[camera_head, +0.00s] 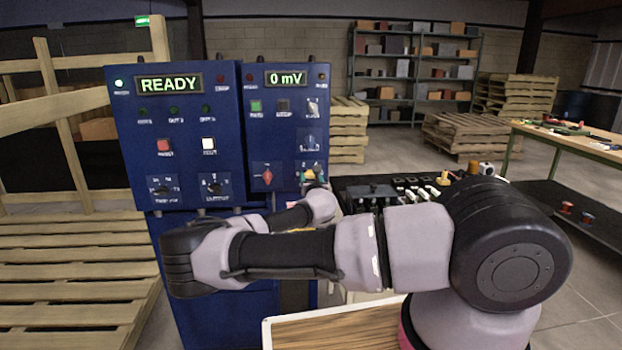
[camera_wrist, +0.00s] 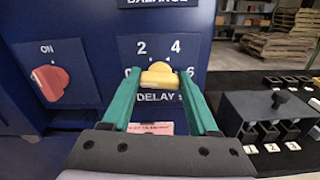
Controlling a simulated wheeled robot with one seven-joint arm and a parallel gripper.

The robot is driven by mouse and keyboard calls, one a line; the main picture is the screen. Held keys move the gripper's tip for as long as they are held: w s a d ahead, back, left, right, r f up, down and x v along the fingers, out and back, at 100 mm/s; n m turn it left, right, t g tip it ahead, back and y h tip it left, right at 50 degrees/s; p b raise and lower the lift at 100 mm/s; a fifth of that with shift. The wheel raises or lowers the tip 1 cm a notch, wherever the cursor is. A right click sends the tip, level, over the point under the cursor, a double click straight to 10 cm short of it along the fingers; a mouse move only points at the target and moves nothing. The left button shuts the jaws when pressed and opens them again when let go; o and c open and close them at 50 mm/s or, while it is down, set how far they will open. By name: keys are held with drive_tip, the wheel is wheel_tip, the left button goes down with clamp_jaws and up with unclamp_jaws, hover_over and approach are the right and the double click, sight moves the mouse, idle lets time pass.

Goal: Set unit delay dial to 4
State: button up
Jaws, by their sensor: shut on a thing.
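The yellow delay dial (camera_wrist: 158,76) sits on a blue panel above the label DELAY in the wrist view. The marks 2 and 4 stand above it, with 6 at its right and a partly covered 0 at its left. My gripper (camera_wrist: 159,84) has its green fingers on either side of the dial and is shut on it. Which mark the dial points to is not clear. In the head view the delay dial (camera_head: 311,173) is small at the lower right of the right blue cabinet, partly covered by my gripper.
A red switch (camera_wrist: 50,82) marked ON is left of the dial. A dark box with numbered slots (camera_wrist: 268,118) stands at the right. The cabinet displays (camera_head: 168,84) read READY and 0 mV. A wooden pallet (camera_head: 80,275) lies at the left.

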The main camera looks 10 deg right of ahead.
drive_tip(key=m, duration=0.6)
drive_tip(key=shift+d+f, duration=0.1)
drive_tip(key=m, duration=0.5)
drive_tip(key=shift+m, duration=0.3)
drive_tip(key=m, duration=0.5)
drive_tip(key=shift+d+f, duration=0.1)
drive_tip(key=shift+f, duration=0.05)
drive_tip(key=m, duration=0.5)
drive_tip(key=shift+f+m, duration=0.1)
drive_tip(key=shift+m, duration=0.2)
drive_tip(key=o, duration=1.4)
